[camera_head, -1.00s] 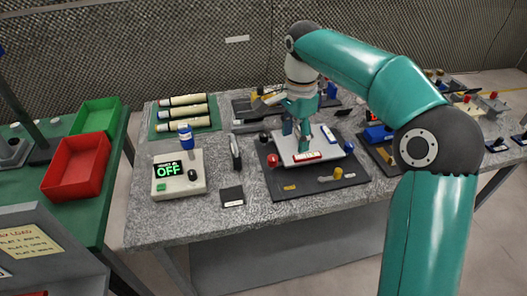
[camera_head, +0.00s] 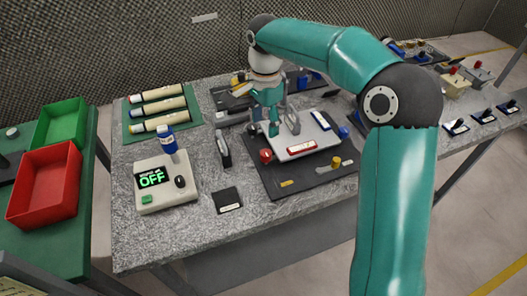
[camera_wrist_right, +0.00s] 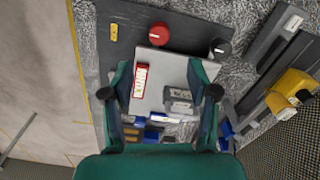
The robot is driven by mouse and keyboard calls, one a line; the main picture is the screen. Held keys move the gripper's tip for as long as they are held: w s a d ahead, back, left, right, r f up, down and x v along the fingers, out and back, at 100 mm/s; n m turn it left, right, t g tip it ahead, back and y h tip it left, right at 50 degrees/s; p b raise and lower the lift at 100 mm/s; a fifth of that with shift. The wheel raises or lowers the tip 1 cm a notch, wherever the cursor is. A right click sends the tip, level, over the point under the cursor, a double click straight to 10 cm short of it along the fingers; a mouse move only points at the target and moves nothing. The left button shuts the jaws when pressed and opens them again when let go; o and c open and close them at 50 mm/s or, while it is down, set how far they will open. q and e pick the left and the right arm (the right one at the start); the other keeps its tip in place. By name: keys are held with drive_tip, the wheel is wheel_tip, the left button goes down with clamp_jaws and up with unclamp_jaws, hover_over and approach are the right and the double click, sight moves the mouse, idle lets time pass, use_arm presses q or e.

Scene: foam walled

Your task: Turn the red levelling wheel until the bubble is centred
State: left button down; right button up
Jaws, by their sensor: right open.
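The red levelling wheel (camera_head: 266,156) sits at the near left corner of a pale tilting plate (camera_head: 322,133) on a dark base (camera_head: 318,177). It also shows in the right wrist view (camera_wrist_right: 158,34), ahead of my fingers. A red-framed vial (camera_head: 301,147) lies on the plate; its bubble is too small to read. It is also in the wrist view (camera_wrist_right: 140,80). A yellow knob (camera_head: 336,162) and a blue knob (camera_head: 342,132) stand at other edges. My right gripper (camera_head: 283,125) is open above the plate, apart from the wheel. My left gripper is not in view.
Red (camera_head: 46,186) and green (camera_head: 62,122) bins are farther left. The near table edge is clear.

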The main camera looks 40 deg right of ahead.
sight(265, 153)
wheel_tip(265, 153, down, 12)
drive_tip(key=shift+r+p, duration=0.2)
drive_tip(key=shift+p, duration=0.1)
clamp_jaws()
idle(0.4)
